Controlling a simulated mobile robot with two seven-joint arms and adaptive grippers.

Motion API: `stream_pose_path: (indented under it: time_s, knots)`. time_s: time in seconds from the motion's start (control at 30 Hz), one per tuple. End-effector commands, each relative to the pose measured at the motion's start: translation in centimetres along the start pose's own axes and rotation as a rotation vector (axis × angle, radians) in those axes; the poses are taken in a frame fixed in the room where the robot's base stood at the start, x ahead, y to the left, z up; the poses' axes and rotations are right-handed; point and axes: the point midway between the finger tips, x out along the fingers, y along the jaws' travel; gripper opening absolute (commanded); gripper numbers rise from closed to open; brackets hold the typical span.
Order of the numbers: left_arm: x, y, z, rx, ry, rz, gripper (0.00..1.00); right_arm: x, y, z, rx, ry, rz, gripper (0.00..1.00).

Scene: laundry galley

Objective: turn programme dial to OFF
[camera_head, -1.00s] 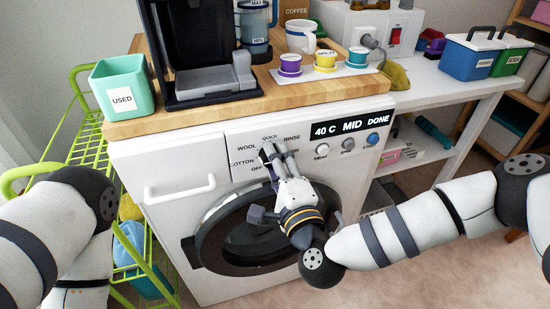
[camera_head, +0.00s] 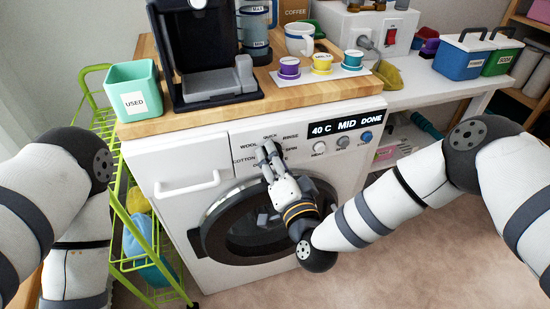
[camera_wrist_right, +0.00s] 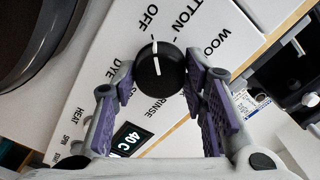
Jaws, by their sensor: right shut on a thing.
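The black round programme dial (camera_wrist_right: 160,66) shows in the right wrist view, with a white line across its face. One end of the line lies towards the OFF lettering (camera_wrist_right: 148,18) and the other towards RINSE. I cannot tell which end is the pointer. My right gripper (camera_wrist_right: 160,75) is shut on the dial, one finger on each side. In the head view the right gripper (camera_head: 268,150) reaches up to the panel of the white washing machine (camera_head: 190,160) and hides most of the dial. My left arm shows at the left edge, but its gripper is out of view.
The round door (camera_head: 215,230) is below the gripper. A wooden worktop (camera_head: 190,122) above carries a coffee machine (camera_head: 215,60) and a teal USED bin (camera_head: 133,92). A green rack (camera_head: 120,220) stands left.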

Motion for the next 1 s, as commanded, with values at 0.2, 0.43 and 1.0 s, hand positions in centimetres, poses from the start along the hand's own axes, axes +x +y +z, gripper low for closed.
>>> stream_pose_path:
  time_s: [0.2,0.43,1.0]
  knots:
    - [-0.34,0.01,-0.18,0.0,0.009,0.0,0.0,0.1,-0.2,-0.21,-0.049,0.005,-0.004,0.12]
    - [-0.37,0.01,-0.2,-0.001,0.01,0.001,0.0,0.1,-0.15,-0.19,-0.062,0.005,-0.003,0.12]
    - [-0.35,0.01,-0.19,-0.001,0.009,0.0,0.0,0.05,-0.07,-0.08,-0.06,0.002,-0.002,0.59]
